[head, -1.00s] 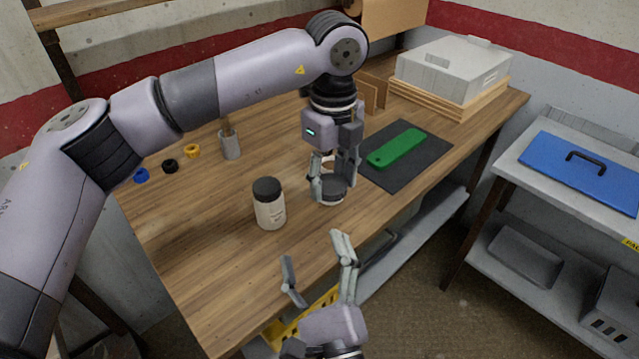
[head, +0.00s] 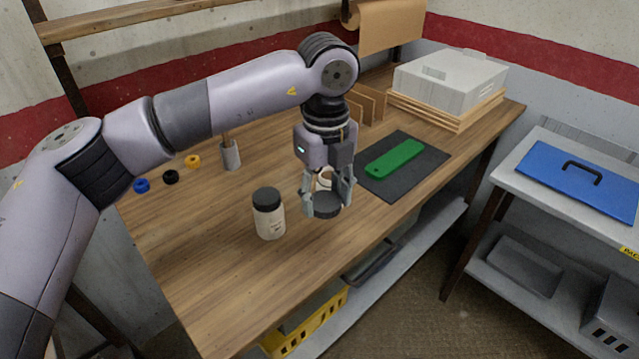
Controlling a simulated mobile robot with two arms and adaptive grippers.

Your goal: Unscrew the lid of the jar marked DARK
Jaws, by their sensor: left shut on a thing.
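My left gripper (head: 327,203) points down over the wood workbench, its fingers shut around a dark, round, flat lid-like piece (head: 327,206). I cannot tell whether it rests on anything, and I see no jar body under it. A pale round rim (head: 325,178), partly hidden by the gripper, shows just behind it. A white jar with a black lid (head: 268,213) stands upright to the left, apart from the gripper. Its label is too small to read, so I cannot tell which jar is marked DARK. My right gripper is out of view.
A green bar (head: 394,158) lies on a dark mat (head: 430,157) to the right. A grey cup (head: 230,155) and several small rings (head: 171,177) stand at the left. A grey case (head: 450,80) sits at the back. The bench front (head: 230,290) is clear.

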